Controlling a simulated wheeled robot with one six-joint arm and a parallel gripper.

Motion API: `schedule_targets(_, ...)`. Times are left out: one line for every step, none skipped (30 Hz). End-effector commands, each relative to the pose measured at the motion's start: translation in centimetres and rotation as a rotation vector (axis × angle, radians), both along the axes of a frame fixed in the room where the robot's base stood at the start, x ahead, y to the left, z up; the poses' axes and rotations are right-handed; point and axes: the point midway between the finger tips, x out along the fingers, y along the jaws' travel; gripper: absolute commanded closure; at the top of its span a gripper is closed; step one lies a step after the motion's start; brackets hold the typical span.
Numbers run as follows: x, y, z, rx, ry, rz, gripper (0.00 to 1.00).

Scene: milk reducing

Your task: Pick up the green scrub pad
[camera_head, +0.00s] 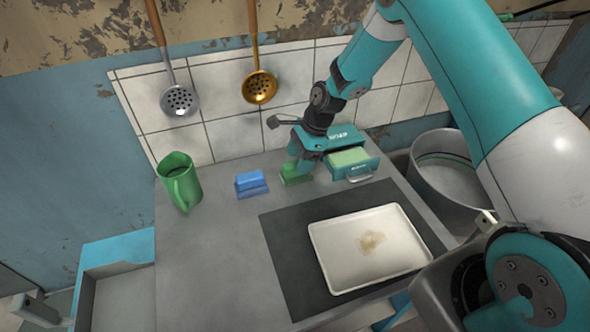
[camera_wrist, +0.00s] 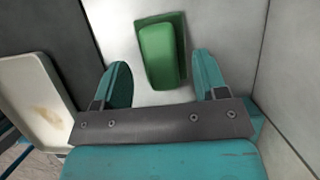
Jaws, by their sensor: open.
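The green scrub pad (camera_head: 291,174) lies on the grey counter near the tiled wall, to the right of a blue block. In the wrist view the green scrub pad (camera_wrist: 158,50) lies a little beyond and between the finger tips. My gripper (camera_head: 302,160) hangs over the pad, fingers pointing down, and partly hides it in the head view. In the wrist view my gripper (camera_wrist: 161,66) has its two teal fingers spread wide apart with nothing held between them. I cannot tell how far above the counter the tips are.
The blue block (camera_head: 251,184) and a green jug (camera_head: 180,184) stand to the left. A teal box (camera_head: 347,137) with a pale green pad is close on the right. A white stained tray (camera_head: 330,270) lies on a dark mat (camera_head: 283,240) in front. A metal pot (camera_head: 447,175) stands right.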

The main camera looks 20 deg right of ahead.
Motion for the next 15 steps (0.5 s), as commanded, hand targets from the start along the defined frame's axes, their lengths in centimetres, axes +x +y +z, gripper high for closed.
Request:
schedule_targets(0.0, 0.1, -0.6, 0.0, 0.004, 0.002, 0.34)
schedule_targets(0.0, 0.4, -1.1, 0.0, 0.003, 0.002, 0.34)
schedule_targets(0.0, 0.6, -1.5, 0.0, 0.003, 0.001, 0.34)
schedule_targets(0.0, 0.7, -1.8, 0.0, 0.002, 0.001, 0.34)
schedule_targets(0.1, 0.7, -2.0, 0.0, 0.002, 0.001, 0.34)
schedule_targets(0.1, 0.8, -2.3, 0.0, 0.001, 0.0, 0.34)
schedule_targets(0.1, 0.8, -2.4, 0.0, 0.001, 0.0, 0.34)
schedule_targets(0.1, 0.8, -2.4, 0.0, 0.0, 0.0, 0.34)
schedule_targets(0.1, 0.9, -2.5, 0.0, 0.0, 0.0, 0.34)
schedule_targets(0.1, 0.9, -2.5, 0.0, 0.0, 0.0, 0.34)
schedule_targets(0.1, 0.9, -2.5, 0.0, 0.0, 0.0, 0.34)
schedule_targets(0.1, 0.8, -2.5, 0.0, 0.0, 0.0, 0.34)
schedule_targets(0.1, 0.9, -2.5, 0.0, 0.0, 0.0, 0.34)
schedule_targets(0.1, 0.9, -2.5, 0.0, 0.0, 0.0, 0.39)
schedule_targets(0.1, 0.9, -2.5, 0.0, 0.0, 0.0, 0.48)
